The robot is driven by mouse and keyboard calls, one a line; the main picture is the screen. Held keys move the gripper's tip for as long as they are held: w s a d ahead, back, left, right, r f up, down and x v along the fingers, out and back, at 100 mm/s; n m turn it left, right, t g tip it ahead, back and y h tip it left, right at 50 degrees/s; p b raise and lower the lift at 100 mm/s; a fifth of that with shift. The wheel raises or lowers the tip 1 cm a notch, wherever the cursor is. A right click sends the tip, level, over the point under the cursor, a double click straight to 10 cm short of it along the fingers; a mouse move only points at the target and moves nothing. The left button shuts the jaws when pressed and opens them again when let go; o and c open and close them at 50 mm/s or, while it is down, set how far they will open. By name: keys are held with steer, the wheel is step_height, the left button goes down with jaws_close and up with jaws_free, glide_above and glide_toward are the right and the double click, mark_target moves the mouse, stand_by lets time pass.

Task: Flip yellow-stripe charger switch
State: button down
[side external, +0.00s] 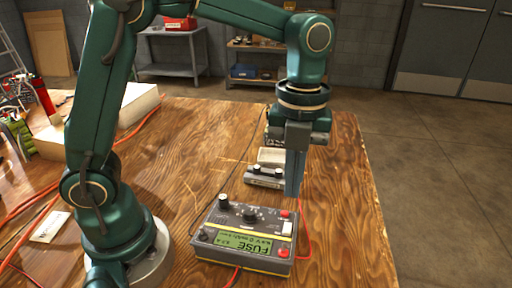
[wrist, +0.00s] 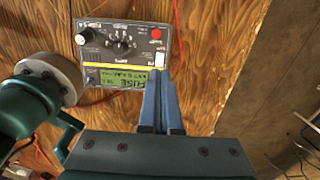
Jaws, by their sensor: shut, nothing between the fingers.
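My gripper (side external: 292,194) is shut and empty, pointing down above the charger's far right corner in the side view. In the wrist view my fingertips (wrist: 163,78) appear just below the white switch and cover the charger's lower right corner.
Another grey unit with knobs (side external: 265,177) stands behind the charger. Red cables (side external: 304,232) run beside it. A red bottle (side external: 43,97) and a pale box (side external: 138,104) are at the left. The table's right side is bare.

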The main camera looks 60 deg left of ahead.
mark_target(288, 224)
step_height(288, 224, down, 7)
steer(key=shift+s+d+r, duration=0.1)
steer(key=shift+s, duration=0.05)
stand_by(0.4)
